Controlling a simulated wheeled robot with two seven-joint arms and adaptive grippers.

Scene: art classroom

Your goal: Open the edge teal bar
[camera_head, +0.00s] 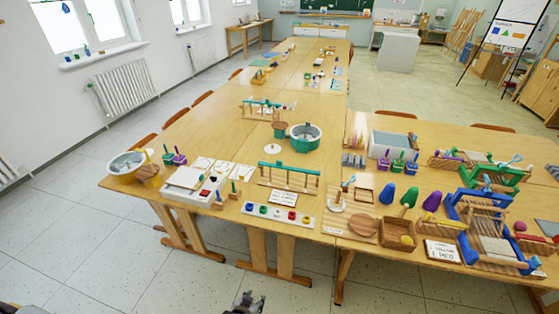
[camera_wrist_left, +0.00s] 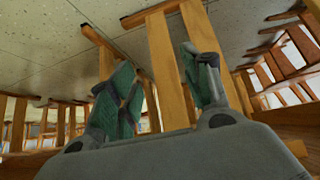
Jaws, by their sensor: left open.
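A second, similar teal bar (camera_head: 265,103) stands farther back on the same table. My left gripper (camera_head: 245,302) is at the bottom of the head view, in front of the table and well apart from both bars. In the left wrist view its two green-padded fingers (camera_wrist_left: 157,65) are spread with nothing held between them. No teal bar shows in the wrist view. My right gripper is not in view.
A row of colored knobs on a white board (camera_head: 278,215) and a small printed card (camera_head: 284,197) lie before the near bar. A teal round basin (camera_head: 304,138) stands behind it. Wooden table legs (camera_wrist_left: 165,70) fill the wrist view. The floor (camera_head: 150,270) at left is clear.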

